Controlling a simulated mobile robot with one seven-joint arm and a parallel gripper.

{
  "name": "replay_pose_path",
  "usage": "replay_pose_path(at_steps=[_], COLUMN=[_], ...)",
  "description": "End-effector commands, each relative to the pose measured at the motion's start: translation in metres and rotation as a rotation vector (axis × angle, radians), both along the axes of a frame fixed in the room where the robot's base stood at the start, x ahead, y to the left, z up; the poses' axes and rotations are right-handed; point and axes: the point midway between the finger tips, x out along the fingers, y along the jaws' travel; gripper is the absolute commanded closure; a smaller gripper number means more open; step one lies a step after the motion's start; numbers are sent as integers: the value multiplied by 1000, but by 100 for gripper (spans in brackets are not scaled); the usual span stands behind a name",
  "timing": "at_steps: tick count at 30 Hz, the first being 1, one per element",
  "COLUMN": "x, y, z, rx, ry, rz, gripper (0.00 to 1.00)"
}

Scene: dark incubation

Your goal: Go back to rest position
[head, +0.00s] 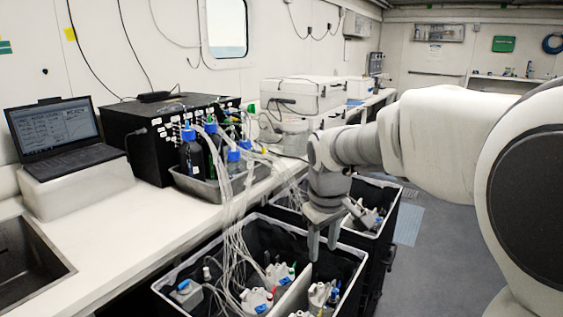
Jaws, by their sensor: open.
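My gripper (322,240) points down over the near black bin (347,262), with its two grey fingers apart and nothing between them. The fingertips are above the bin's contents, close to its back right side in the picture. My white and grey arm reaches in from the right and hides part of the room behind it. Several grey-white bottles (257,299) with coloured fittings and tubing sit in the bin.
A second black bin (392,192) stands behind the gripper. A bundle of clear tubes (232,205) hangs from the bench into the near bin, left of the gripper. The bench (120,235) holds a laptop (55,132), a black box (140,125) and a metal tray (205,188) with blue-capped bottles.

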Motion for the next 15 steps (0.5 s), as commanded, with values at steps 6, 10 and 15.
replay_pose_path(at_steps=[6, 10, 15], x=[-48, -76, -114], y=[-16, -25, -34], z=[45, 63, 81], rx=[24, 43, 78], ry=[-63, -99, -144], rz=[-112, -180, -267], gripper=[53, 53, 53])
